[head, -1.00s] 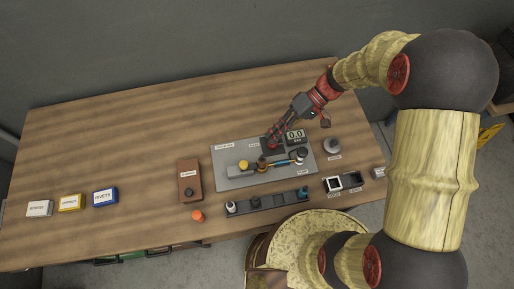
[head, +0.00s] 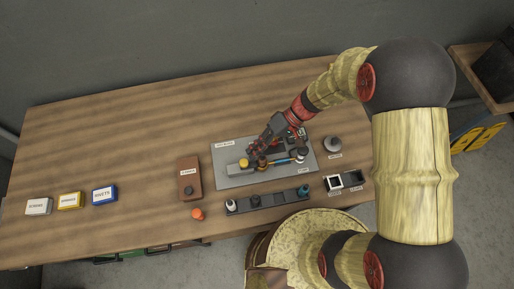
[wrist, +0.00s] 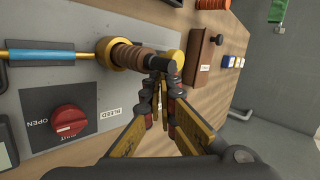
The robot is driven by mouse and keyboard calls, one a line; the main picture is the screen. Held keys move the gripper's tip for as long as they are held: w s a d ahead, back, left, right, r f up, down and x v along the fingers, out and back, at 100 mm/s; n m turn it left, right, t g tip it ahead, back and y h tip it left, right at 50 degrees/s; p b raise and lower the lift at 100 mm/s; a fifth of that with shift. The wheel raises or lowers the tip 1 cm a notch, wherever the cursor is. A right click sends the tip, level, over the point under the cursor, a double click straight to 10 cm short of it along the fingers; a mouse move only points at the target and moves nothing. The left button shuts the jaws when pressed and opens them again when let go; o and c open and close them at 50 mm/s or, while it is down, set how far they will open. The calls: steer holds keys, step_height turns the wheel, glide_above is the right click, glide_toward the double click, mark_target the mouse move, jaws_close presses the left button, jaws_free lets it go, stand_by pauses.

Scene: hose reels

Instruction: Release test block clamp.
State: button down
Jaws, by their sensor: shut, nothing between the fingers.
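The test block is a grey plate (head: 230,182) on the workbench. In the head view it carries a yellow knob (head: 243,163) at left and a blue hose (head: 282,162). The wrist view shows the yellow part (wrist: 174,58), a dark piece and a brown ribbed fitting (wrist: 132,58) joined to a brass collar. A red bleed knob (wrist: 70,121) sits beside an OPEN label. My gripper (head: 255,152) is shut and empty, above the plate near the yellow knob. In the wrist view its fingertips (wrist: 165,78) overlap the dark piece; I cannot tell whether they touch. No clamp is clearly identifiable.
A brown box (head: 189,182) stands left of the plate, with an orange cap (head: 197,214) in front. A dark rack (head: 265,203) lies along the front. White, yellow and blue boxes (head: 104,195) stand far left. The back left bench is clear.

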steer(key=shift+s+a+b, duration=0.25)
steer(key=shift+a+b, duration=0.05)
steer(key=shift+a, duration=0.6)
steer(key=shift+s+a+b, duration=0.2)
steer(key=shift+a+b, duration=0.05)
steer(key=shift+a, duration=0.65)
steer(key=shift+d, duration=0.1)
